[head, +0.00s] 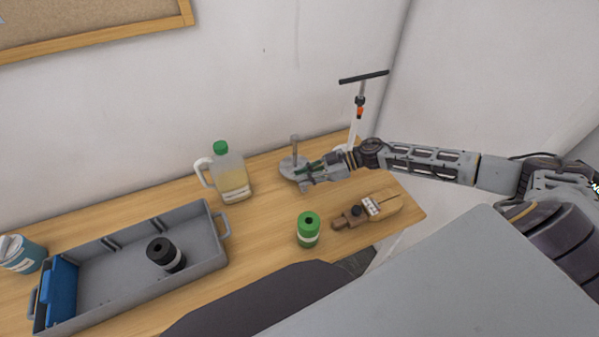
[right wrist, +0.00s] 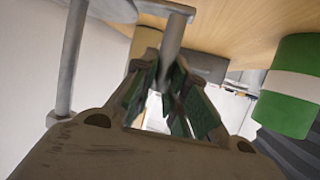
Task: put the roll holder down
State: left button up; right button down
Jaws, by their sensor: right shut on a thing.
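The roll holder (head: 295,145) is grey, with a round flat base and an upright post. It is at the back of the wooden table, right of the jug, and looks about upright. My right gripper (head: 308,171) reaches in from the right and is shut on it. In the right wrist view the green-padded fingers (right wrist: 168,92) close around the grey post (right wrist: 173,40). The fingers hide part of the holder. I cannot tell whether its base touches the table. My left gripper is not in view.
A jug with a green cap (head: 229,173) stands left of the holder. A grey tray (head: 110,300) holding a black roll (head: 165,255) is at left. The table's right edge is close.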

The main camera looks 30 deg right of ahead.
jog(key=shift+f, duration=0.5)
jog(key=shift+w, duration=0.1)
jog(key=shift+w, duration=0.85)
jog(key=shift+w+d, duration=0.1)
jog(key=shift+w, duration=0.85)
jog(key=shift+w+f, duration=0.1)
jog(key=shift+w, duration=0.05)
jog(key=shift+f, duration=0.65)
jog(key=c, duration=1.4)
grip_release()
jog(key=shift+c, duration=0.2)
